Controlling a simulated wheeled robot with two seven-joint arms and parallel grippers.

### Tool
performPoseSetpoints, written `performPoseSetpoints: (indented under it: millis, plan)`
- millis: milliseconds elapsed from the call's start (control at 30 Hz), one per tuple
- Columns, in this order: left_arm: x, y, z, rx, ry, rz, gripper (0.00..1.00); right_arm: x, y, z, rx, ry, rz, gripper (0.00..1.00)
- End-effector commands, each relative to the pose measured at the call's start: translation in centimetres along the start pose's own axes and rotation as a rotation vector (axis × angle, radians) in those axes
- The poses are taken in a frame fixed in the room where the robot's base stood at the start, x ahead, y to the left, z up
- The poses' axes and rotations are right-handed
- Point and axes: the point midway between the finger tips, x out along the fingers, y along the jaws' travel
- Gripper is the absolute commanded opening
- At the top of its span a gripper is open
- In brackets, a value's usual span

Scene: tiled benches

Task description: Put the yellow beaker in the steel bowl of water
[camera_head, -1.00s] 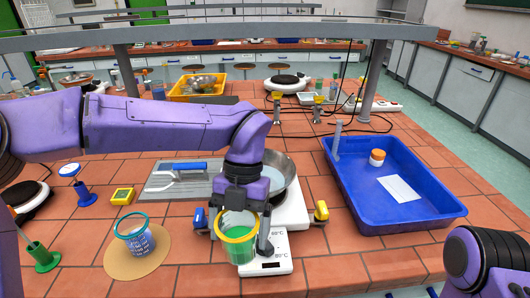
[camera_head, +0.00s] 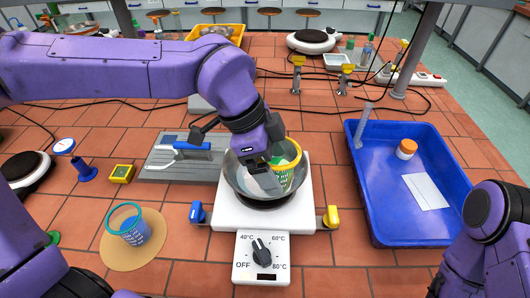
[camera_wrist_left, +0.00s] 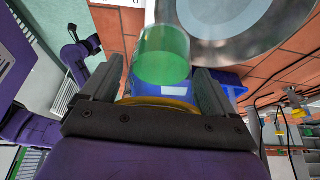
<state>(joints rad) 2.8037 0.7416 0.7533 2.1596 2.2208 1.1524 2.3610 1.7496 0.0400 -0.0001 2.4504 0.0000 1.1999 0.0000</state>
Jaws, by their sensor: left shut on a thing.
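The yellow beaker (camera_head: 286,172) has a yellow rim and green contents. My left gripper (camera_head: 275,152) is shut on it near the rim. In the head view the beaker overlaps the right half of the steel bowl (camera_head: 238,182); I cannot tell how far above or inside the bowl its base is. In the left wrist view the beaker (camera_wrist_left: 163,55) sits between the two fingers, and the bowl (camera_wrist_left: 268,42) shows beyond it at upper right. The bowl stands on a white hot plate (camera_head: 228,215). My right arm shows at the right edge, its gripper out of view.
A blue tray (camera_head: 385,222) with an orange-capped jar (camera_head: 406,149) stands to the right. A grey board (camera_head: 165,172) with a blue-handled tool lies left of the bowl.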

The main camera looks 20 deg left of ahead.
Motion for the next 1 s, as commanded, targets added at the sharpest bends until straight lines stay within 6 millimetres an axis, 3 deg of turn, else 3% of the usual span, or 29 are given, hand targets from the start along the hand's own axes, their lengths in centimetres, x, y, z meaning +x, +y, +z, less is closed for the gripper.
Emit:
performPoseSetpoints:
  millis: [33, 133, 333, 500, 667, 867, 900, 933, 1000]
  plan:
    - [-0.3, -1.4, 0.4, -0.006, -0.001, 0.004, 0.48, -1.5, 0.1, -0.6, 0.000, 0.000, 0.000, 0.43]
    - [0.6, -4.2, 1.8, -0.005, -0.002, 0.004, 0.48, -2.8, 0.2, -1.1, 0.000, 0.000, 0.000, 0.43]
    - [4.4, -7.2, 4.4, -0.002, -0.002, 0.001, 0.48, -4.0, 0.3, -1.6, 0.000, 0.001, 0.000, 0.43]
    - [6.0, -8.5, 5.6, -0.001, -0.002, 0.001, 0.48, -4.6, 0.4, -1.9, 0.000, 0.001, 0.000, 0.43]
    - [8.4, -8.4, 6.5, 0.001, -0.002, 0.001, 0.48, -4.9, 0.4, -2.1, 0.000, 0.000, 0.000, 0.43]
    - [8.7, -8.5, 6.6, 0.001, 0.000, -0.001, 0.48, -4.8, 0.4, -2.0, 0.000, 0.001, 0.000, 0.43]
    - [8.8, -8.4, 6.7, 0.000, -0.001, 0.000, 0.94, -4.8, 0.4, -2.0, 0.000, 0.001, 0.000, 0.43]
    - [8.8, -8.4, 6.7, 0.000, -0.001, 0.000, 1.00, -4.8, 0.4, -2.0, 0.000, 0.001, 0.000, 0.43]
    - [8.8, -8.4, 6.7, 0.000, -0.001, 0.000, 1.00, -4.8, 0.4, -2.0, 0.000, 0.001, 0.000, 0.43]
